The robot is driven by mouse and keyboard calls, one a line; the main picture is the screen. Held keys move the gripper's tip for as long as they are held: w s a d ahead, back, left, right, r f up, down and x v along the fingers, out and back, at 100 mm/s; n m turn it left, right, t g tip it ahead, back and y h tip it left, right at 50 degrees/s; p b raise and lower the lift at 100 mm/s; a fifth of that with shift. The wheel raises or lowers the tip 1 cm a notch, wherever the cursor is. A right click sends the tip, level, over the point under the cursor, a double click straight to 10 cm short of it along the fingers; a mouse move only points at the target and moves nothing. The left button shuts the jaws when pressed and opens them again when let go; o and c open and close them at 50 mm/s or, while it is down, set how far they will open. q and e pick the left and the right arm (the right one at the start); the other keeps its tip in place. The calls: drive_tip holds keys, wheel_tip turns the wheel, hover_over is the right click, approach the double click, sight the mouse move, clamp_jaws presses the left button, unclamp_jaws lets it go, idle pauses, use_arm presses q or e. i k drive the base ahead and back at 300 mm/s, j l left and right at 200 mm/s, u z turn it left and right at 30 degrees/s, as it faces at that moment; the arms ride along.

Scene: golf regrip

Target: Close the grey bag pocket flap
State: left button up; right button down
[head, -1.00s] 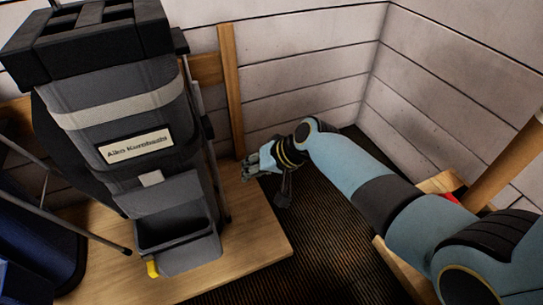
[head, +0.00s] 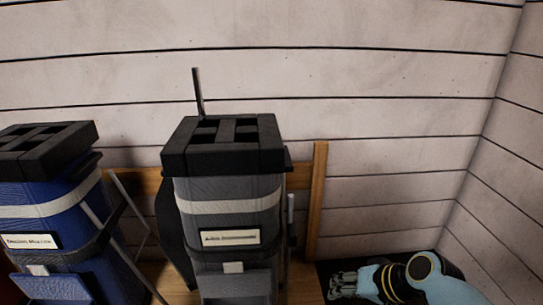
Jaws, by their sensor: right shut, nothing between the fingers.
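The grey golf bag (head: 228,219) stands upright in the middle of the head view, with a black divided top, a pale band and a name label. Its lower front, with a grey panel (head: 236,283), is cut off by the bottom edge, so the pocket opening is out of view. My right gripper (head: 338,286) is at the bottom, to the right of the bag and apart from it. It is shut and empty. My left gripper is not in view.
A blue golf bag (head: 62,222) stands to the left of the grey one, with thin stand legs between them. A wooden post (head: 317,200) rises behind the grey bag on the right. A pale plank wall (head: 400,120) closes the back, with a corner at right.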

sight(234, 282)
drive_tip(key=k+j, duration=0.2)
drive_tip(key=k, duration=0.25)
drive_tip(key=k+j, duration=0.2)
drive_tip(key=k, duration=0.2)
